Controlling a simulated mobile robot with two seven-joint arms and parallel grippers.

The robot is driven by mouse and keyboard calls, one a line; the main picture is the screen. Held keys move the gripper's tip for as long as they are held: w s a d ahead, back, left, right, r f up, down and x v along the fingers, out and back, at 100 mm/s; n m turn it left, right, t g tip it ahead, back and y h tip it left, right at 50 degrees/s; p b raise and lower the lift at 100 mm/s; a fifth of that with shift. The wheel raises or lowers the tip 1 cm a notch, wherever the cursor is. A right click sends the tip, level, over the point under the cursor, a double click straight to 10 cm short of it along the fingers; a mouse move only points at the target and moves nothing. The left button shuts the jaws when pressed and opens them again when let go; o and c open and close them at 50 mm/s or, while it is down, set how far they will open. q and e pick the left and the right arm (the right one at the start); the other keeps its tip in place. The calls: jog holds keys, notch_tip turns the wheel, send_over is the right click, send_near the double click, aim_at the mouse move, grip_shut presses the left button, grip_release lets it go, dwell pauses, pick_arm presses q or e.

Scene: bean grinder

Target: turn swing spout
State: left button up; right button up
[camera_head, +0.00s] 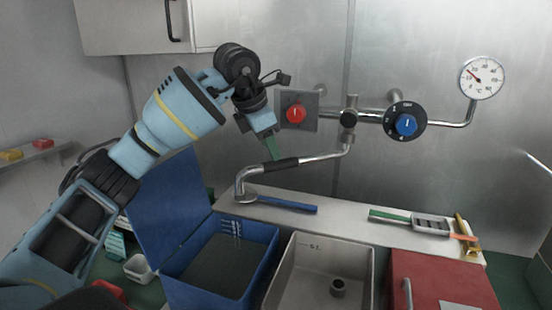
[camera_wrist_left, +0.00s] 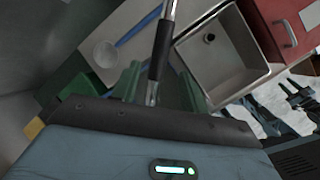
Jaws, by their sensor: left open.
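The swing spout (camera_head: 320,158) is a chrome pipe with a black sleeve. It runs down and left from the wall pipe, and its bent end is over the white ledge, left of the sink. My left gripper (camera_head: 272,146) is open at the sleeve, with one green finger showing just above it in the head view. In the left wrist view the spout (camera_wrist_left: 160,55) passes between the two green fingers of my left gripper (camera_wrist_left: 163,88). Contact cannot be told. My right gripper is not clearly seen.
The sink (camera_head: 325,262) is below, between an open blue bin (camera_head: 225,262) and a red cabinet (camera_head: 440,275). A blue-handled tool (camera_head: 285,204) and a green-handled one (camera_head: 390,215) lie on the ledge (camera_head: 340,215). A red knob (camera_head: 296,113), blue knob (camera_head: 406,124) and gauge (camera_head: 481,77) are above.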

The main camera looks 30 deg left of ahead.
pick_arm(q)
jog(key=shift+x, duration=2.7)
jog(key=shift+c, duration=0.4)
jog(key=shift+r, duration=0.1)
grip_shut()
